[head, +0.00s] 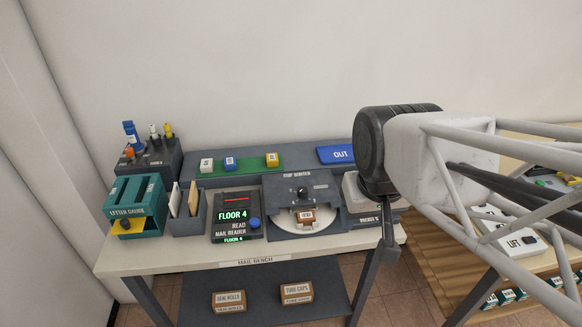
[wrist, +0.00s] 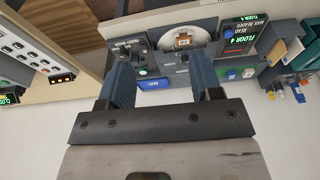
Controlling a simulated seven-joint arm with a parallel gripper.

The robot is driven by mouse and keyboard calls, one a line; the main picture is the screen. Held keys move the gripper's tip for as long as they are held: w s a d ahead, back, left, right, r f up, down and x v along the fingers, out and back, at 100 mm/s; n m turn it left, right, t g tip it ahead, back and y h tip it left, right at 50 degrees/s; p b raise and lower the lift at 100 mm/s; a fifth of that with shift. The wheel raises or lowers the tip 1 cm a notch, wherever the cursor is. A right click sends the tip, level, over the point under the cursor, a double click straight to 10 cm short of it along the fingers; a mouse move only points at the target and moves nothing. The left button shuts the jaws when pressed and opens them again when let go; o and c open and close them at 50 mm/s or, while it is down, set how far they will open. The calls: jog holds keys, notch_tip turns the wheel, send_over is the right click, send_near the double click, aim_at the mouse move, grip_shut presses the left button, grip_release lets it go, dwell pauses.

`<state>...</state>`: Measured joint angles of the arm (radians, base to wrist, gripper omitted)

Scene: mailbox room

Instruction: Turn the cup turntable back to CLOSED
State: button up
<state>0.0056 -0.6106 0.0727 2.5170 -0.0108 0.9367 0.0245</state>
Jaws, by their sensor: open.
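The cup turntable is a pale round disc (head: 322,226) set in a dark grey housing (head: 300,190) on the mail bench. A brown labelled block (head: 305,216) sits on it toward the front. In the wrist view the disc (wrist: 202,37) appears upside down near the top, with the brown block (wrist: 183,40) on it. I cannot read a CLOSED mark. My gripper (wrist: 165,80) is open and empty, its two blue fingers apart, and touches nothing that I can see. In the head view my arm is to the right of the turntable, and the fingers are not clear.
Left of the turntable stand a mail reader (head: 236,216) showing FLOOR 4, a letter holder (head: 187,212) and a teal letter gauge (head: 136,206). Behind are a green strip (head: 250,166) with small blocks and a blue OUT tray (head: 338,155). A wooden table (head: 435,262) stands right.

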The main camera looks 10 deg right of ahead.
jog(key=w+f, duration=0.1)
jog(key=w, duration=0.9)
jog(key=m+g, duration=0.2)
jog(key=g, duration=0.1)
send_over(302, 189)
jog(key=f, duration=1.3)
jog(key=shift+s+d+f, duration=0.15)
jog(key=shift+s+f, duration=0.15)
jog(key=shift+s, duration=0.1)
jog(key=shift+w+f, duration=0.45)
jog(key=shift+f, duration=0.05)
jog(key=shift+f, duration=0.1)
jog(key=shift+f, duration=3.8)
grip_shut()
